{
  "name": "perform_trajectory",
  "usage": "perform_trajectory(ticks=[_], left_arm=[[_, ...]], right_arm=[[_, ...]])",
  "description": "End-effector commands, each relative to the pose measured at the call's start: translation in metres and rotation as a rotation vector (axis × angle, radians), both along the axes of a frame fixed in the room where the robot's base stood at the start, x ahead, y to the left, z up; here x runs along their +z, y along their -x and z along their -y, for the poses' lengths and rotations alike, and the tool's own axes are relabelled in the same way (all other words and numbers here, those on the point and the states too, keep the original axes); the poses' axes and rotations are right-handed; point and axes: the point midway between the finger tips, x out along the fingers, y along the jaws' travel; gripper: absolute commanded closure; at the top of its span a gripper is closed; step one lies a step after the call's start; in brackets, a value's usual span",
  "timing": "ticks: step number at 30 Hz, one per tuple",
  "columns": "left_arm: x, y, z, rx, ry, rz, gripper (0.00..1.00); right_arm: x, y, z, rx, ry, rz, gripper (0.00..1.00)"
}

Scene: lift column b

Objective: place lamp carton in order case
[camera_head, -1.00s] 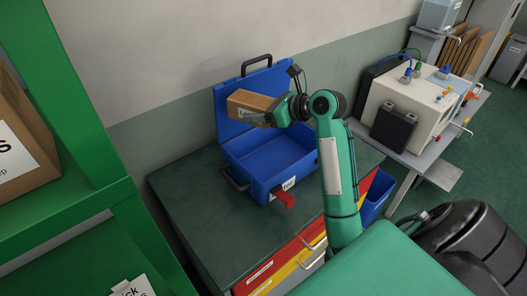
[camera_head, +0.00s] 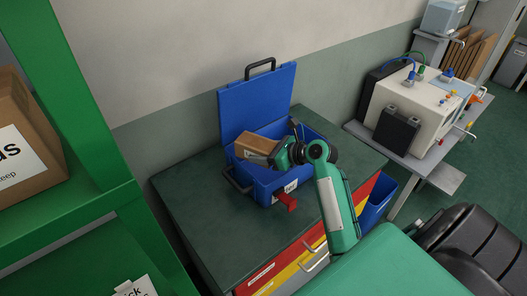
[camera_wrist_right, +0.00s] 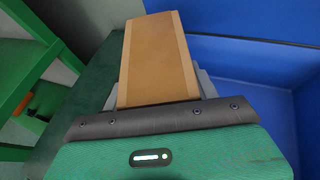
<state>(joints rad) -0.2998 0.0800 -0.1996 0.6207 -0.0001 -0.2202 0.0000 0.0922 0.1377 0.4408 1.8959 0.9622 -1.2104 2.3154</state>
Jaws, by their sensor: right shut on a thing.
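The lamp carton (camera_head: 254,146) is a small brown box with a white label on its near end. My right gripper (camera_head: 276,154) is shut on it and holds it over the left part of the order case's opening. The order case (camera_head: 267,183) is a blue box with its lid (camera_head: 258,102) standing open at the back. In the right wrist view the carton (camera_wrist_right: 158,60) extends out from the gripper (camera_wrist_right: 155,100), with the blue case wall (camera_wrist_right: 260,55) on the right. Whether the carton touches the case floor is hidden. My left gripper is not in view.
The case stands on a dark green cabinet top (camera_head: 210,225), clear at the front left. A red latch (camera_head: 287,201) sticks out at the case's front. A green shelf (camera_head: 75,215) with a large carton (camera_head: 25,145) is at left. A white test unit (camera_head: 415,100) stands at right.

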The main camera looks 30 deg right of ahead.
Motion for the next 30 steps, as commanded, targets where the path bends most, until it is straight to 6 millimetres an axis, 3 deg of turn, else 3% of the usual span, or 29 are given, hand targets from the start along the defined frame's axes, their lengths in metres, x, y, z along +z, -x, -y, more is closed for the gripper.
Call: perform_trajectory(ticks=[9,10,13,25,30], left_arm=[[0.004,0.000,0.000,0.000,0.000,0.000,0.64],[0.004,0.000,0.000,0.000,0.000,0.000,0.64],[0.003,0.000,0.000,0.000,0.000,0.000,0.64],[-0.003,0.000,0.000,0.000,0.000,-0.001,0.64],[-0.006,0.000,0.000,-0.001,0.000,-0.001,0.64]], right_arm=[[-0.004,0.000,0.000,0.000,-0.002,-0.002,0.63],[-0.005,0.000,0.000,0.000,0.000,-0.001,0.36],[-0.005,0.000,0.000,0.000,0.000,-0.001,0.19],[0.001,0.001,0.001,0.000,0.002,0.003,0.19],[0.012,0.027,0.014,-0.001,0.005,0.001,0.19]])
